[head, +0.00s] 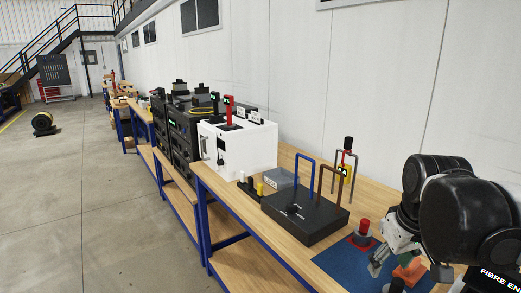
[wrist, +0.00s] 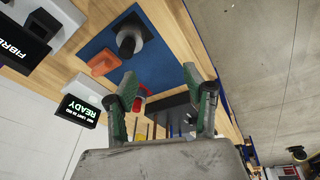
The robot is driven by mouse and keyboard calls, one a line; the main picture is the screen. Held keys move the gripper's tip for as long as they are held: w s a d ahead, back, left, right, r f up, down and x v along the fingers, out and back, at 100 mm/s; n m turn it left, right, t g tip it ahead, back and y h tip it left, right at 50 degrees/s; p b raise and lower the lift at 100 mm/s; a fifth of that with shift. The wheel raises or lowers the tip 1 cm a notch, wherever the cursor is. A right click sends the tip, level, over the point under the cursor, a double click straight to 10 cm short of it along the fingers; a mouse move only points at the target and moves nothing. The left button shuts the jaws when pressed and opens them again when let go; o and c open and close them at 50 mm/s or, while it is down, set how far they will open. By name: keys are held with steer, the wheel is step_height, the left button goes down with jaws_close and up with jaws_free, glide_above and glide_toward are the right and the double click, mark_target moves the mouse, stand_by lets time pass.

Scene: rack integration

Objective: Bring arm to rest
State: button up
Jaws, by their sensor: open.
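My gripper (head: 388,261) is at the right of the head view, over the blue mat (head: 337,262) near the front edge of the bench. In the wrist view my gripper (wrist: 160,76) has its two green-padded fingers spread, with nothing held between them. The mat (wrist: 172,67) also shows there, past the fingers. An orange piece (wrist: 104,63) and a dark round part (wrist: 130,42) stand on it. My arm hides part of the bench's right end in the head view.
A black box (head: 300,215) with blue and brown handles stands left of the mat. A red-topped grey cylinder (head: 363,234) is at the mat's back. A white cabinet (head: 240,148) and dark rack units (head: 183,130) stand farther along.

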steer(key=s+a+f+m+t, duration=0.2)
steer(key=s+a+t, duration=0.2)
steer(key=s+a, duration=0.3)
steer(key=shift+y, duration=0.3)
stand_by(1.4)
